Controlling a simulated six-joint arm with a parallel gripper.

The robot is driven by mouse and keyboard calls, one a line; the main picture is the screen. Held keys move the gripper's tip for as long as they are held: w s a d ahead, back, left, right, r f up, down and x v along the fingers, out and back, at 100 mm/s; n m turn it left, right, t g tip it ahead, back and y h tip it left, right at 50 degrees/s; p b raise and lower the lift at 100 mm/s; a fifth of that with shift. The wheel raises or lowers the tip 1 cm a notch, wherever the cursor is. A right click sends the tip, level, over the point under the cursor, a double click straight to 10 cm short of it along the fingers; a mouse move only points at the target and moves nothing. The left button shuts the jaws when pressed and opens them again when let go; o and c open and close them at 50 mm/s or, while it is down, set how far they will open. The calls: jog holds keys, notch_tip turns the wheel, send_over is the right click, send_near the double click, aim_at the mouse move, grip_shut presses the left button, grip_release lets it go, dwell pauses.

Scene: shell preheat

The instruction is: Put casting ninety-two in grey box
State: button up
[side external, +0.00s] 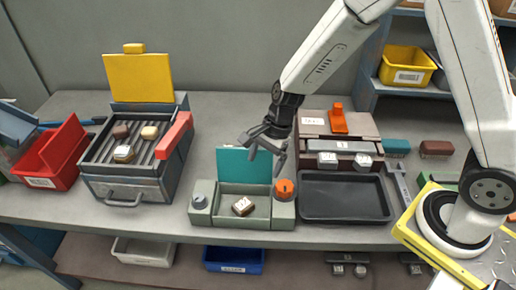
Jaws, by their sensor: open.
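A grey box (203,215) with a raised teal lid stands at the front middle of the bench. A dark casting with a white label (242,205) lies inside it. Several castings sit on the ribbed bed of the grey heater (135,188): a brown one (121,131), a tan one (149,132) and one with a white top (123,153). Two more labelled pieces (327,158) (362,160) rest on the stepped unit at right. The numbers are too small to read, so I cannot tell which is ninety-two. My gripper (264,155) is open and empty, above the grey box by its teal lid.
The heater has a raised yellow lid (138,77) and a red side piece (175,136). A red bin (52,158) stands at far left. An orange knob (284,188) is on the grey box's right. A black tray (345,198) lies right of it, empty.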

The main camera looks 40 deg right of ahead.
jog(key=s+d+r+n+t+h, duration=0.2)
jog(key=s+d+r+n+h, duration=0.2)
jog(key=s+d+n, duration=0.6)
notch_tip(320, 180, up, 3)
jog(key=d+n, duration=0.1)
jog(key=n, duration=0.5)
jog(key=shift+s+f, duration=0.15)
jog(key=shift+s, duration=0.2)
